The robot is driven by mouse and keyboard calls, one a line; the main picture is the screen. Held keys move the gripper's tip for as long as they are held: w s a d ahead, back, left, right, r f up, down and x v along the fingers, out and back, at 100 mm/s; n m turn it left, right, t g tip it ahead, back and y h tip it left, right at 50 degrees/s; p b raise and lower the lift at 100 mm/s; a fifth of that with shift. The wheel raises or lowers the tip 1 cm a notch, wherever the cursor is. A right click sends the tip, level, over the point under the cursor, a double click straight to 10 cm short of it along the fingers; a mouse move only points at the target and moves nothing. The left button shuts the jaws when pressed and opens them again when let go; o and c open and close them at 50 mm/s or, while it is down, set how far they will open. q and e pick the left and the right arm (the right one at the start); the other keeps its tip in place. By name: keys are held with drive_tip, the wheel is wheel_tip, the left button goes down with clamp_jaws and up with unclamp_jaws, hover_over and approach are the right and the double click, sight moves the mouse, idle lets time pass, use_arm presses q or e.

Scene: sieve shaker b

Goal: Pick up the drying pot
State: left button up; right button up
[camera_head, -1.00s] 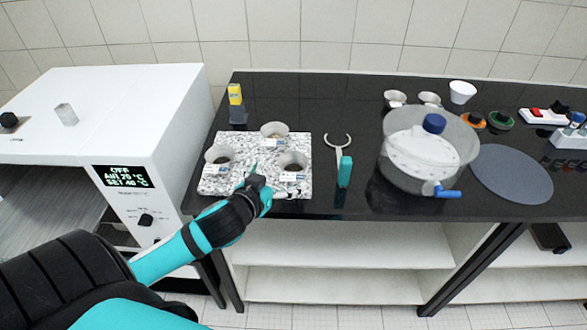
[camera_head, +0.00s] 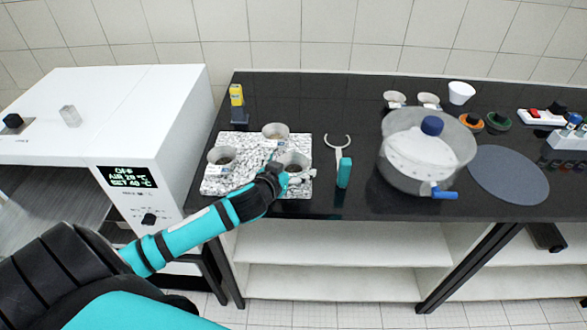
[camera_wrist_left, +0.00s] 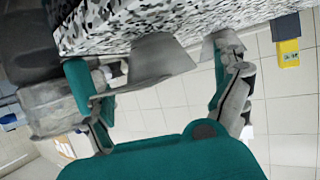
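Three grey pots with dark contents stand on the speckled slab (camera_head: 235,180) in the head view: the left pot (camera_head: 221,158), the back pot (camera_head: 275,132) and the front right pot (camera_head: 294,159). White labels show on some of them. My left gripper (camera_head: 284,171) is at the near side of the front right pot, low over the slab. In the left wrist view my left gripper (camera_wrist_left: 165,85) has its fingers spread, with a grey pot (camera_wrist_left: 162,60) in the space ahead between them. Contact cannot be told. My right gripper is out of view.
A forked tool with a teal handle (camera_head: 344,172) lies right of the slab. A yellow-topped holder (camera_head: 237,98) stands behind it. A clear lidded vessel (camera_head: 408,175) is farther right. A white oven (camera_head: 130,130) stands left of the black table.

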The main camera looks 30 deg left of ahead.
use_arm(q)
drive_tip(key=shift+f, duration=0.1)
drive_tip(key=c, duration=1.2)
